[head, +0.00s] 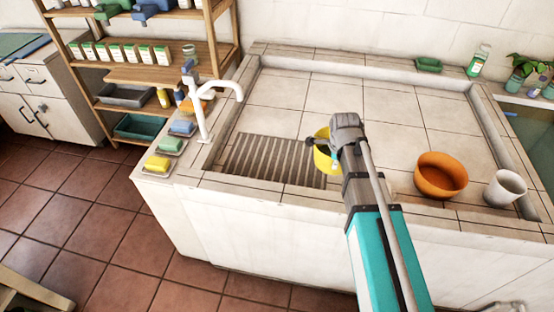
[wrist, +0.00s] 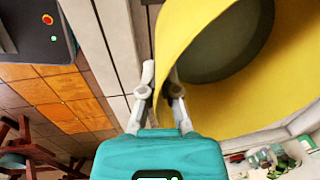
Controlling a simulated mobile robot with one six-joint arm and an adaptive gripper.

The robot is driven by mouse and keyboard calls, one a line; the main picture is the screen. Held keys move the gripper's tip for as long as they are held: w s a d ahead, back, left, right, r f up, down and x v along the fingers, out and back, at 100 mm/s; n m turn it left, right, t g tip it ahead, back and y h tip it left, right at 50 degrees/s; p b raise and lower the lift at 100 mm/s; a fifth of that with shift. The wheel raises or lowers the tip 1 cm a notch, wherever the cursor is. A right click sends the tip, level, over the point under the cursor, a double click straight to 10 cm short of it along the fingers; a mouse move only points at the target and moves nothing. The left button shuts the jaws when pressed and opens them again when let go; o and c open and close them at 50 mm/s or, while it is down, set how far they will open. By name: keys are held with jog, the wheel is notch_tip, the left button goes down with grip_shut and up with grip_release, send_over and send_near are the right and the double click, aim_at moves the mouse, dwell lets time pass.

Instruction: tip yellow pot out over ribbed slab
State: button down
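The yellow pot (head: 322,160) is over or just beside the right end of the grey ribbed slab (head: 265,160) in the head view. My gripper (head: 318,143) is at its rim. In the wrist view, the yellow pot (wrist: 185,40) fills the upper right, and my gripper's fingers (wrist: 160,92) lie one on each side of its wall, closed on it. A dark round area shows inside the pot; I cannot tell whether it is contents or the bottom. My wrist and arm hide part of the pot in the head view, so its tilt and height are unclear.
A white tap (head: 204,110) rises at the slab's left, near soaps (head: 157,164) on the ledge. The back of the basin is clear.

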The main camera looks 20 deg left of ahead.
jog(key=s+a+f+n+b, duration=0.1)
jog(key=a, duration=0.8)
jog(key=s+a+f+n+b, duration=0.1)
jog(key=s+a+f+b, duration=0.1)
jog(key=a, duration=0.7)
jog(key=shift+s+a+f, duration=0.2)
jog(key=shift+a, duration=0.2)
jog(key=shift+f+y, duration=0.15)
jog(key=shift+y, duration=0.25)
jog(key=shift+w+d+m+g+y+b, duration=0.25)
jog(key=shift+w+d+g+y+b, duration=0.25)
jog(key=shift+g+y+b, duration=1.5)
jog(key=shift+w+d+m+g+y+b, duration=0.2)
jog(key=shift+w+d+g+y+b, duration=0.3)
jog(key=shift+g+y+b, duration=1.5)
jog(key=shift+w+d+m+g+y+b, duration=0.4)
jog(key=shift+g+y+b, duration=0.8)
jog(key=shift+b, duration=1.55)
jog(key=shift+w+d+f+y+b, duration=0.15)
jog(key=shift+d+y+b, duration=0.15)
jog(key=shift+y+b, duration=0.35)
jog(key=shift+w+d+f+b, duration=0.1)
jog(key=shift+w+d+b, duration=0.1)
jog(key=shift+b, duration=0.45)
